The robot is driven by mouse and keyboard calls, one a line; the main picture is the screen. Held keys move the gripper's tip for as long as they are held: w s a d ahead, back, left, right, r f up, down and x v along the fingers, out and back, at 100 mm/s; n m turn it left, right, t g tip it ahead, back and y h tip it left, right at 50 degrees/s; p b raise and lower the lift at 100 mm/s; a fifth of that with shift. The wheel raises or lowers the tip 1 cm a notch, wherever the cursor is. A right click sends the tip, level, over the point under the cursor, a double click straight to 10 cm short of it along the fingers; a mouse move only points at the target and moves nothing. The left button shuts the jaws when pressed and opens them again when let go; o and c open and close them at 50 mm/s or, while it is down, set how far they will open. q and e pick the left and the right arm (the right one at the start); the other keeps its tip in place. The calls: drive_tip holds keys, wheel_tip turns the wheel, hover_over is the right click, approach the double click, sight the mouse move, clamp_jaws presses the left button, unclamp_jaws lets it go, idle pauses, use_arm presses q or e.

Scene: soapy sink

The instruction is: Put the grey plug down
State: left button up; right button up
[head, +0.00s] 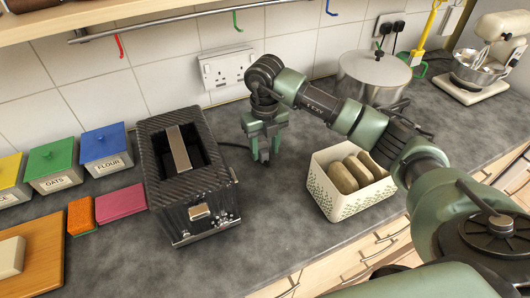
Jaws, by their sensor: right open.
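My right gripper (264,157) points down at the counter, right of the black toaster (204,178) and below the double wall socket (228,70). Its two green fingers are apart. A thin dark cord (231,145) runs along the counter from behind the toaster towards the gripper. I cannot make out the grey plug itself; the gripper may hide it. No plug sits in the double socket. My left gripper is not in view.
A white basket (323,192) of bread-like pieces stands right of the gripper, and a big lidded pot (372,78) behind it. Canisters, sponges and a wooden board (48,262) are at left. The counter (275,230) in front of the gripper is clear.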

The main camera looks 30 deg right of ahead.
sight(265, 153)
wheel_tip(265, 153, up, 10)
drive_tip(key=b, duration=0.1)
drive_tip(key=shift+r+b, duration=0.15)
drive_tip(key=shift+b, duration=0.15)
drive_tip(key=shift+s, duration=0.1)
